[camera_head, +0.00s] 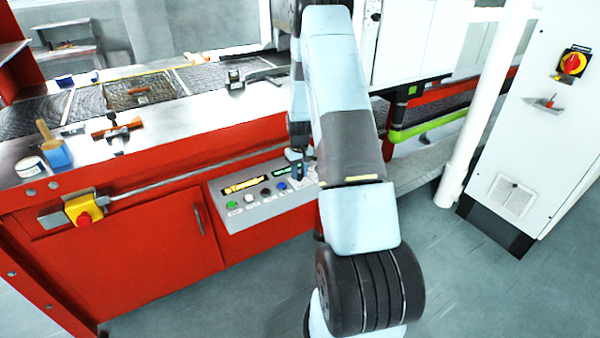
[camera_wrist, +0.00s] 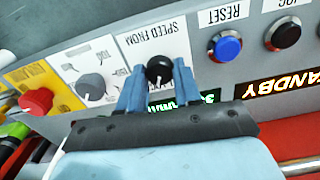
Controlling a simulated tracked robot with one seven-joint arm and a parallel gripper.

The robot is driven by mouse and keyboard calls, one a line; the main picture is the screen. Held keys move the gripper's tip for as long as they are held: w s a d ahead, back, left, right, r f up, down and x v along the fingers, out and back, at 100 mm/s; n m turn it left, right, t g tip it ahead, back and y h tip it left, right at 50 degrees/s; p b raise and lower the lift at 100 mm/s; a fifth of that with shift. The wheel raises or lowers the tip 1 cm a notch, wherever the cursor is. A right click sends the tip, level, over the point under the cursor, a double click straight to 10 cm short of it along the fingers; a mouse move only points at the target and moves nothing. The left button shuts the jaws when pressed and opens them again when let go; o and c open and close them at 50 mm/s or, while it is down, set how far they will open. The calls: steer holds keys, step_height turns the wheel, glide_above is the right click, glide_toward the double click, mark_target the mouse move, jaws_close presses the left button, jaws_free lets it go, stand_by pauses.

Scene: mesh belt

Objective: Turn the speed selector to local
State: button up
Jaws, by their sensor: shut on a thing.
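The speed selector (camera_wrist: 158,69) is a black knob on the grey control panel, below an upside-down label that reads "SPEED FROM" in the wrist view. My gripper (camera_wrist: 158,74) has its two blue fingers on either side of the knob and is shut on it. Which position the knob points to is hard to tell, since the fingers and the view angle hide its marks. In the head view my gripper (camera_head: 296,155) is at the right part of the control panel (camera_head: 258,211), and the arm hides the selector there.
In the wrist view a grey knob (camera_wrist: 90,87) and a red knob on yellow (camera_wrist: 38,100) sit left of the selector. A blue reset button (camera_wrist: 224,46) and a black button (camera_wrist: 282,34) sit right. Lit displays (camera_wrist: 280,88) lie close to the fingers.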

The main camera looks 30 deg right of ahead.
mark_target(299, 174)
steer(key=shift+w+r+m, duration=0.1)
steer(key=shift+m, duration=0.7)
steer(key=o, duration=1)
steer(key=shift+o, duration=0.2)
step_height(299, 174, up, 14)
steer(key=shift+f, duration=0.25)
steer(key=shift+r, duration=0.1)
